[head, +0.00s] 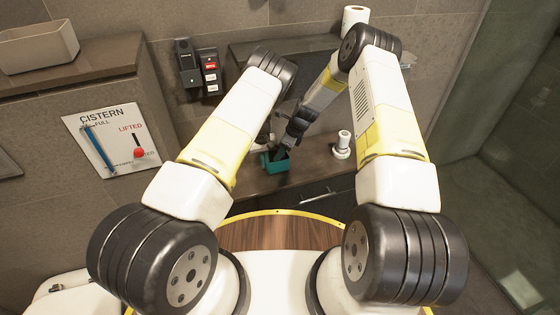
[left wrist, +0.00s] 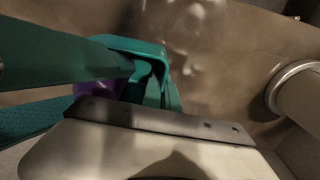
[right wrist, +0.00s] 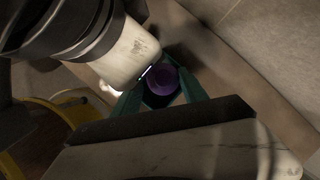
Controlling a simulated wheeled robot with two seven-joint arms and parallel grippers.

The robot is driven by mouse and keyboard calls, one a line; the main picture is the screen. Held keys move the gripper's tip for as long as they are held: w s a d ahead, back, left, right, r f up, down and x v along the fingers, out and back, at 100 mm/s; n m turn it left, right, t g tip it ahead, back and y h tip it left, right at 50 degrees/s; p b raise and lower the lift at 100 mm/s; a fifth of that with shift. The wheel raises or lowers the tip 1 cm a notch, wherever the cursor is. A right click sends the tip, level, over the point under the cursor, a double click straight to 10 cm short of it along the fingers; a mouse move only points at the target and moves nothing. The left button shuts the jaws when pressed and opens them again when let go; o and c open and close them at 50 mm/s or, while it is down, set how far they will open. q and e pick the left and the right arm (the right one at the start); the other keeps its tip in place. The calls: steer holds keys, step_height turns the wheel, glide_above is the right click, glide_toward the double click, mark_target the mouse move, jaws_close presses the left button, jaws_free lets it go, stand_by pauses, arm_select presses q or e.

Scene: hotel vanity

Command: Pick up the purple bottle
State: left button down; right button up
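A white stand-like object (head: 342,146) is on the counter right of the container. A white roll (head: 354,17) stands on the ledge behind. Wall-mounted dispensers (head: 198,72) and a cistern sign (head: 111,139) are at left.

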arm_select(q)
steer(key=shift+d+f, duration=0.15)
steer(key=shift+d, duration=0.2)
arm_select(e)
steer(key=shift+s+a+f+g, duration=0.15)
steer(key=shift+s+f+g, duration=0.15)
steer(key=shift+s+f, duration=0.6)
jaws_close()
arm_select(q)
steer(key=shift+a, duration=0.1)
arm_select(e)
steer(key=shift+w+r, duration=0.15)
